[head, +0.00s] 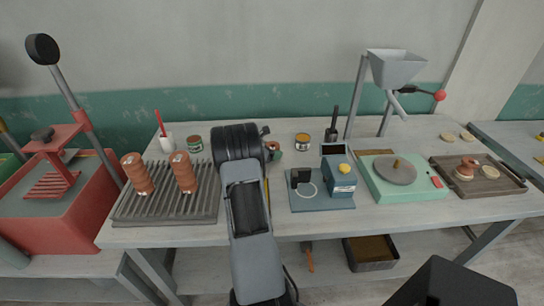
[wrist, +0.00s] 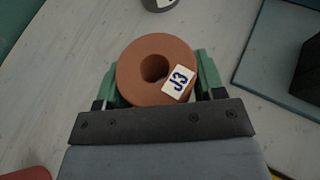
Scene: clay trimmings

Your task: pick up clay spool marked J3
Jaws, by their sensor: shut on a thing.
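The clay spool marked J3 (wrist: 143,88) is an orange-brown ring with a round hole and a white label reading J3, seen end-on in the wrist view. My gripper (wrist: 157,80) is shut on it, with one green finger on each side. In the head view my arm hides most of the spool, and a small part of it (head: 273,147) shows beside my gripper (head: 268,143). I cannot tell whether the spool touches the tabletop.
On the table (head: 300,220), a grey ribbed rack (head: 165,208) with stacked clay spools stands left. A blue device (head: 340,178), a green turntable unit (head: 400,178) and a brown tray (head: 510,184) stand right. Jars and a hopper stand at the back.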

